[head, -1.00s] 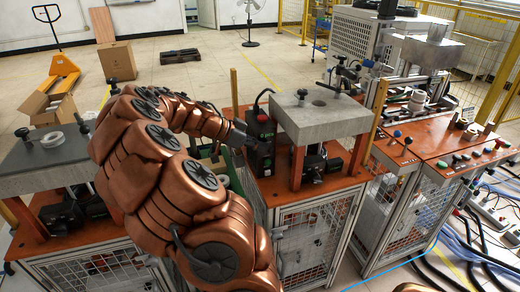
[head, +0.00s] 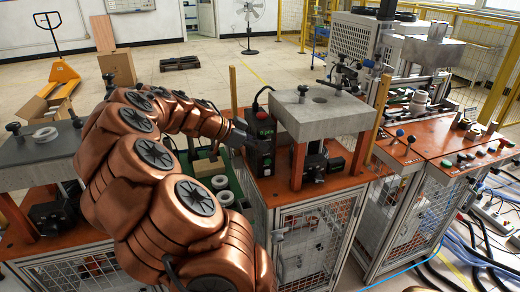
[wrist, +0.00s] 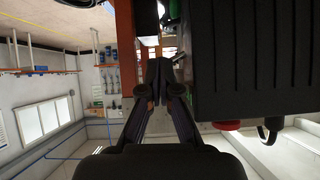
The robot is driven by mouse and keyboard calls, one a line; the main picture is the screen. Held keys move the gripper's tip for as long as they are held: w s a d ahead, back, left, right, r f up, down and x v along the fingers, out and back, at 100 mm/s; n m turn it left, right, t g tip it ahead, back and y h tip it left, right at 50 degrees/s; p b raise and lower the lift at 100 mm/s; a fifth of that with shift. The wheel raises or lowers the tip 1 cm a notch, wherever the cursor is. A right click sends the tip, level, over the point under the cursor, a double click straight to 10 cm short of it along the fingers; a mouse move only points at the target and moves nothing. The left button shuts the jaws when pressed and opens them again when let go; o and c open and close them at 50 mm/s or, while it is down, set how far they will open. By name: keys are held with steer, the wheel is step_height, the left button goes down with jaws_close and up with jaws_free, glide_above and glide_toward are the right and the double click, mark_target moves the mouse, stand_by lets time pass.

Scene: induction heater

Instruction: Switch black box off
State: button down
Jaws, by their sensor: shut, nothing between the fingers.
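The black box (head: 265,137) stands upright on the orange table, left of the grey block press. A red top piece and a black cable show at its top, and small buttons show on its front. My gripper (head: 246,138) is at the box's left side in the head view and hides part of it. In the wrist view the picture is upside down; my gripper (wrist: 167,68) is shut and empty, with the dark box (wrist: 250,65) close beside it. The red button (wrist: 227,125) shows at the box's edge there. I cannot tell whether the fingertips touch the box.
The press's grey block (head: 322,117) stands right of the box on the orange table (head: 285,192). An upright yellow post (head: 233,90) rises behind my gripper. Another grey press block (head: 35,158) is at the left. Blue cables (head: 465,240) lie on the floor at the right.

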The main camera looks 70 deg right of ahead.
steer(key=shift+s+a+f+m+t+h+b, duration=0.25)
steer(key=shift+f+m+t+h+b, duration=0.4)
steer(key=shift+b, duration=3.35)
steer(key=m+h+b, duration=0.1)
steer(key=b, duration=0.3)
steer(key=shift+f+t, duration=0.2)
steer(key=shift+t, duration=0.05)
steer(key=shift+a+m+h+b, duration=0.1)
steer(key=shift+m+h+b, duration=0.15)
steer(key=shift+b, duration=0.8)
steer(key=shift+r, duration=0.15)
steer(key=shift+r+p, duration=0.3)
steer(key=shift+r, duration=0.35)
steer(key=shift+a, duration=0.1)
steer(key=s+a+b+v, duration=0.1)
steer(key=v, duration=1.2)
steer(key=shift+a+f, duration=0.2)
steer(key=shift+a, duration=0.2)
